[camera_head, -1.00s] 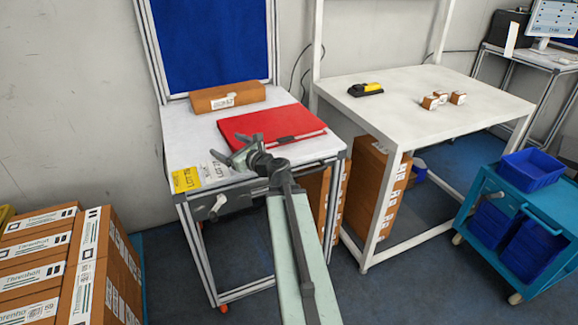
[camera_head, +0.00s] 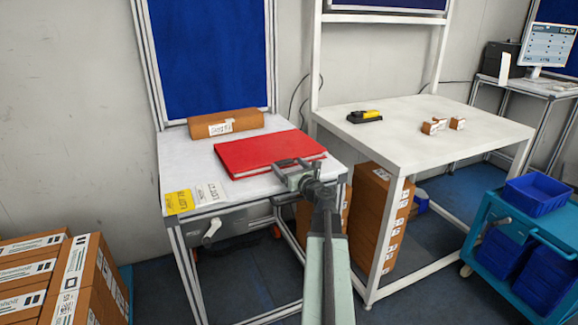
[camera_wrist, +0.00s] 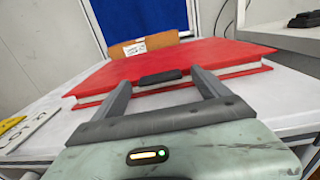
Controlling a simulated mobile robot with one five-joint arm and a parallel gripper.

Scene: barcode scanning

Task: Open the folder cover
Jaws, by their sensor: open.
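The red folder (camera_head: 262,155) lies closed and flat on the small white table (camera_head: 190,160). In the wrist view the folder (camera_wrist: 190,60) is straight ahead, its white page edge showing under the red cover. My gripper (camera_head: 285,167) is at the folder's front right edge in the head view. In the wrist view the two fingers of my gripper (camera_wrist: 160,86) are spread and point at the folder's near edge. A dark piece (camera_wrist: 160,77) shows on that edge between them. I cannot tell whether the fingers touch the folder.
A brown box (camera_head: 225,124) stands behind the folder. Yellow and white label cards (camera_head: 179,202) lie at the table's front left corner. A larger white table (camera_head: 420,115) on the right holds a yellow-black scanner (camera_head: 364,116) and small boxes. A blue cart (camera_head: 515,220) stands at far right.

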